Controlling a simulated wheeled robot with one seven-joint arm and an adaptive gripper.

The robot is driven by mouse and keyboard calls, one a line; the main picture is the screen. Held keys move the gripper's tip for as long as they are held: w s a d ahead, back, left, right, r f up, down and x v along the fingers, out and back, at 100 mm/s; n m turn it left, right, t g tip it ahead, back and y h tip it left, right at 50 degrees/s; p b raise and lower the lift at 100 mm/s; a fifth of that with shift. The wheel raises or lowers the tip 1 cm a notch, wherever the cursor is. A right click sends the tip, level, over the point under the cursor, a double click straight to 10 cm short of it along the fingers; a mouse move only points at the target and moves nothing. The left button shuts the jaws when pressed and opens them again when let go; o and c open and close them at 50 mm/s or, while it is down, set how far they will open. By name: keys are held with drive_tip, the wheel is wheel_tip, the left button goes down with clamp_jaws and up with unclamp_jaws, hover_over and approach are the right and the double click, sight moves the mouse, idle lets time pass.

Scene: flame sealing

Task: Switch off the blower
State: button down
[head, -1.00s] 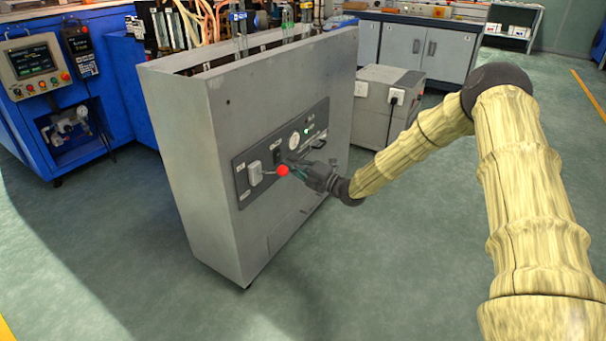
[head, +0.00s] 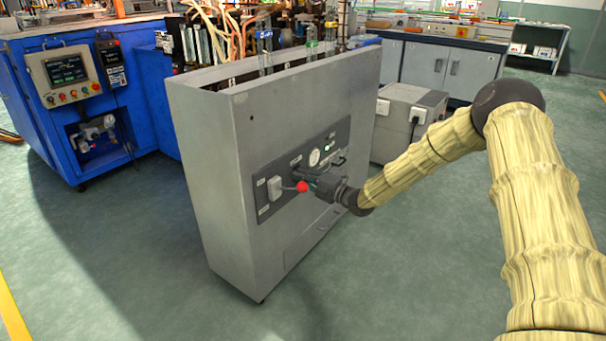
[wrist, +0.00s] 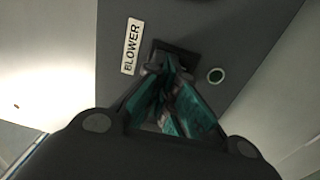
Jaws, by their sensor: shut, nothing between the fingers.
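The grey control panel (head: 263,210) is on the upright face of the grey cabinet (head: 215,190). In the wrist view, a white "BLOWER" label (wrist: 132,47) lies beside a black switch (wrist: 178,52). My gripper (wrist: 168,62) is shut and empty, with its fingertips at the lower edge of this switch. The fingers hide part of the switch. I cannot tell whether they touch it or which way its rocker lies. In the head view, my gripper (head: 308,181) is up against the panel.
A red ball knob (head: 302,187) sticks out just left of my gripper. A pale lever switch or plug (head: 274,188) is further left, and a round gauge (head: 314,157) is above. A blue machine (head: 35,125) stands left. A grey box (head: 395,150) stands behind my arm.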

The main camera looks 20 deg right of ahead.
drive_tip(key=r+p+v, duration=0.2)
drive_tip(key=p+v, duration=0.2)
drive_tip(key=v, duration=1)
drive_tip(key=shift+r, duration=0.25)
drive_tip(key=shift+a+f, duration=0.1)
